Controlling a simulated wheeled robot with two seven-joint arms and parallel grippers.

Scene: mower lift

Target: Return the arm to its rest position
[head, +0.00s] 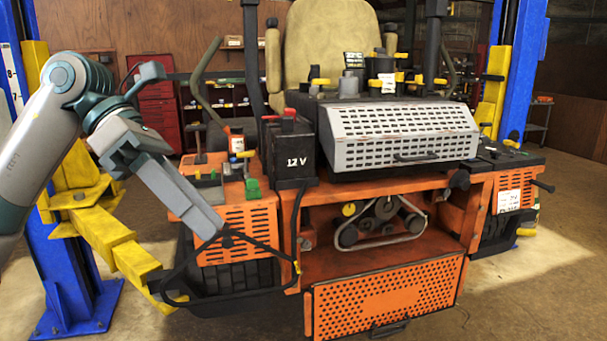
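My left arm comes in from the left edge, and its grey gripper (208,222) points down and to the right. Its fingers overlap into one long bar from this side, so I cannot tell whether they are open or shut. I see nothing held at the tips. The tips are in front of the left side of the orange mower (385,295), close to its black bent bar (165,288). I cannot tell whether they touch it. My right gripper is not in view.
A black 12 V battery (288,155) and a grey slotted cover (400,130) sit on the mower. A yellow lift arm (110,238) on a blue post (75,290) stands near my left arm. Another blue post (522,70) is at right. Floor at lower right is clear.

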